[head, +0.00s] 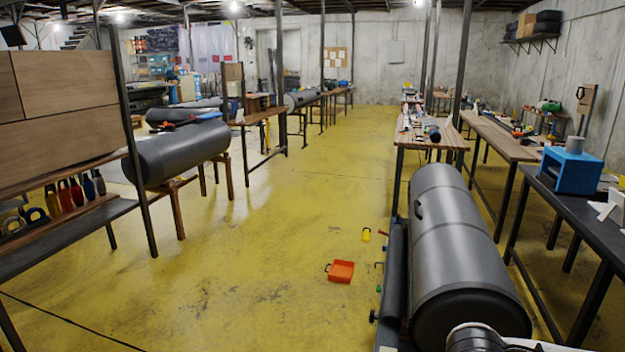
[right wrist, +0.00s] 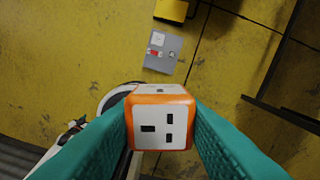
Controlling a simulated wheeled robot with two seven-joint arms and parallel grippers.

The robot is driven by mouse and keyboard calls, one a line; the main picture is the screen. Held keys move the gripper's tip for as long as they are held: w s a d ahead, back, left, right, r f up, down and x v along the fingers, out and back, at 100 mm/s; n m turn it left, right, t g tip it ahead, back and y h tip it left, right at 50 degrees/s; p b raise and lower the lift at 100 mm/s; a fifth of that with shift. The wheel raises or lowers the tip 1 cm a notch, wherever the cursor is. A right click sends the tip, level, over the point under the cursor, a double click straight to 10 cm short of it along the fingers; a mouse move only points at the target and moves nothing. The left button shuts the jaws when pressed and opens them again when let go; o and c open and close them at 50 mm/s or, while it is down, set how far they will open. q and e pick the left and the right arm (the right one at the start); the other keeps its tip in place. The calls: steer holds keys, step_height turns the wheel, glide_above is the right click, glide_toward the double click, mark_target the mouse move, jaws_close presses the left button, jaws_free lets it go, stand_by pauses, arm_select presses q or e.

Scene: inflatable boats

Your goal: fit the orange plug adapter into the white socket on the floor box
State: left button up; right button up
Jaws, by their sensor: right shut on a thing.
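The orange plug adapter (right wrist: 163,122) is a cube with orange edges and white faces, one with dark socket slots turned to the camera. My right gripper (right wrist: 162,115) is shut on it, one teal finger on each side. Beyond it lies the floor box (right wrist: 164,60), a grey plate on the yellow floor. The white socket (right wrist: 158,39) is at the plate's upper left, with small red and pale parts lower down. The adapter is apart from the plate in the picture. I cannot make out the floor box in the head view. My left gripper is in neither view.
An orange tray (head: 341,272) lies on the open yellow floor.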

stand_by(0.6)
steer(key=w+a+r+n, duration=0.4)
steer(key=a+r+n, duration=0.4)
steer(key=a, duration=0.5)
step_height(320, 180, up, 2)
steer(key=w+a+f+n, duration=0.4)
steer(key=f, duration=0.1)
steer(key=shift+n, duration=0.3)
steer(key=s+d+r+m, duration=0.6)
steer(key=d+r+m, duration=0.2)
steer(key=r, duration=0.2)
